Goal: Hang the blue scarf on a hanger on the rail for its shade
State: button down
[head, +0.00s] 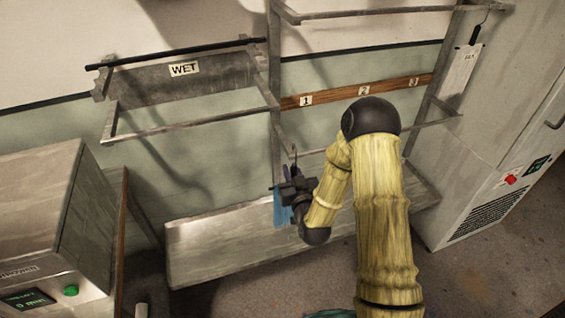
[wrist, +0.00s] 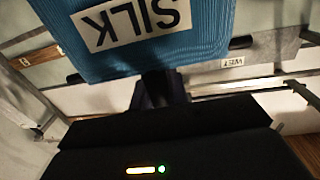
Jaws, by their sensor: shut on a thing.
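The blue scarf (head: 281,212) hangs from a dark hanger, mostly hidden behind my gripper in the head view. In the wrist view the scarf (wrist: 205,45) fills the top, with an upside-down SILK label, and dark ends of the hanger (wrist: 241,42) stick out on both sides. My gripper (head: 292,188) is shut on the hanger, in front of the rack's middle post. A thin hook shows above it. A wooden strip (head: 345,93) marked 1, 2 and 3 runs behind a metal rail (head: 436,122). I cannot tell whether the hook touches any rail.
A dark bar (head: 180,52) and WET sign stand at the upper left. A metal trough (head: 220,240) lies below the rack. A grey machine (head: 40,210) with a green button is at left, a white cabinet (head: 485,150) at right. A tag (head: 460,72) hangs at upper right.

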jog(key=d+f+m+h, duration=0.1)
jog(key=d+f+h, duration=0.1)
jog(key=d+f, duration=0.3)
jog(key=d+f+m+h, duration=0.1)
jog(key=d+f, duration=0.4)
jog(key=f, duration=0.6)
jog(key=shift+s+f+h, duration=0.25)
jog(key=shift+s+h, duration=0.15)
jog(key=shift+s, duration=0.05)
jog(key=shift+d, duration=0.15)
